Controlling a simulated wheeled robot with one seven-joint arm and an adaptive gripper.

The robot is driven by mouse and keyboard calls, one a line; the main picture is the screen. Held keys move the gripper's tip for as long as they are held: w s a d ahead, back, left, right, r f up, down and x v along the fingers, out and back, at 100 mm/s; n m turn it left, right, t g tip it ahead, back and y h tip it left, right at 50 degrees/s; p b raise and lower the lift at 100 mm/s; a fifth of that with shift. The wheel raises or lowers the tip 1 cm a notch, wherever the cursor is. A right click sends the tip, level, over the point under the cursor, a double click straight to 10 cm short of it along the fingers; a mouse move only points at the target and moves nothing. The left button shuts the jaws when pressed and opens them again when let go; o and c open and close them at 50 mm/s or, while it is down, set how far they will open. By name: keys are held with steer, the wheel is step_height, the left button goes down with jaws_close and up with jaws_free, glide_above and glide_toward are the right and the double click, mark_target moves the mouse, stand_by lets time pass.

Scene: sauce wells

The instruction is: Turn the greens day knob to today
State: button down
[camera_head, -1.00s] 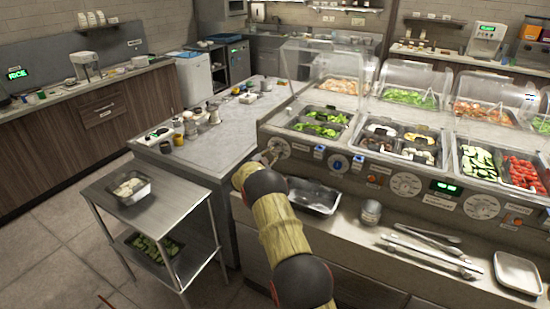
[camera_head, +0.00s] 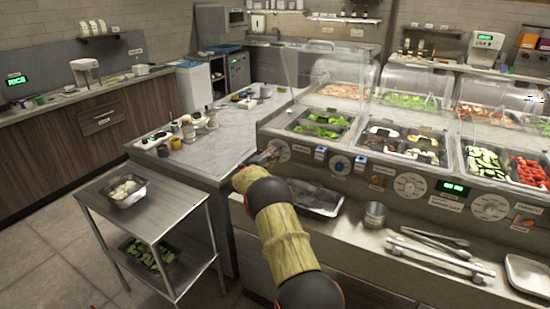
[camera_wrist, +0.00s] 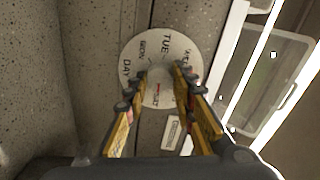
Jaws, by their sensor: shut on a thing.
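The greens day knob (camera_wrist: 160,104) is a pale round dial on the counter's front panel. Its rim carries words that look like DAY, MON and TUE, with another partly legible on the right. In the wrist view my gripper (camera_wrist: 164,70) has its two yellow-and-black fingers on either side of the dial's middle, closed on its grip, which they mostly hide. A small red mark shows between the fingers. In the head view the dial (camera_head: 283,151) sits at the panel's left end, with my gripper (camera_head: 268,157) against it. The pointer's setting is not clear.
Greens wells (camera_head: 322,122) lie above the knob. A blue knob (camera_head: 340,165) and another white dial (camera_head: 410,185) are farther right on the panel. A steel cart (camera_head: 165,215) stands at left.

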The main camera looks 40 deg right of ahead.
stand_by(0.4)
steer(key=c, duration=1.5)
jaws_free()
steer(key=shift+a, duration=0.1)
steer(key=v, duration=1.1)
steer(key=shift+s+a, duration=0.25)
steer(key=shift+a, duration=0.05)
